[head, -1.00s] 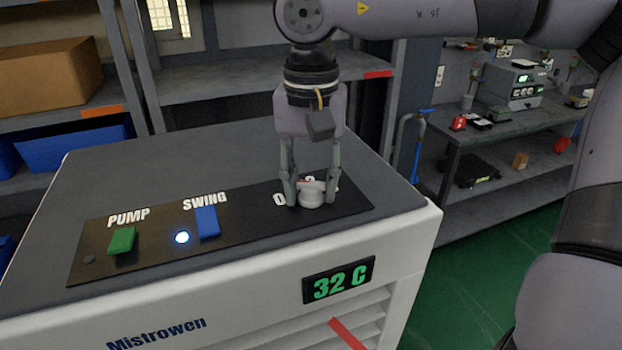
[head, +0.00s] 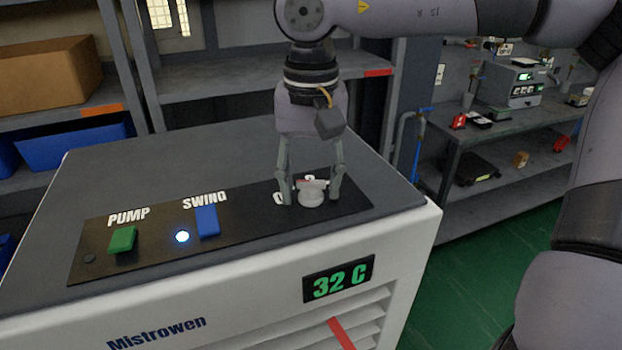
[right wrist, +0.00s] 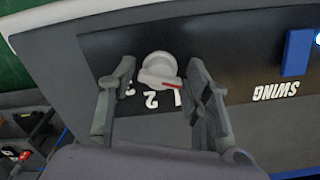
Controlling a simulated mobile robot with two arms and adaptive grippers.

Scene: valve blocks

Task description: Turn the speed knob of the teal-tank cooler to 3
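A white cooler (head: 250,275) marked Mistrowen fills the front; no teal tank shows. Its dark panel (head: 240,228) carries a pale round knob (head: 312,198) at the right end, also in the right wrist view (right wrist: 158,66). The knob's red mark lies close to the digit 1 in the wrist view, where 2 also shows; another digit is partly hidden by a finger. My right gripper (head: 311,194) points down with its fingers either side of the knob. In the right wrist view the fingers (right wrist: 162,78) stand open with gaps to the knob. My left gripper is out of view.
A green PUMP switch (head: 123,240), a lit blue-white lamp (head: 182,237) and a blue SWING switch (head: 207,221) sit left on the panel. A display (head: 338,280) reads 32 C. Shelves (head: 235,85) stand behind; a workbench (head: 480,130) stands back right.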

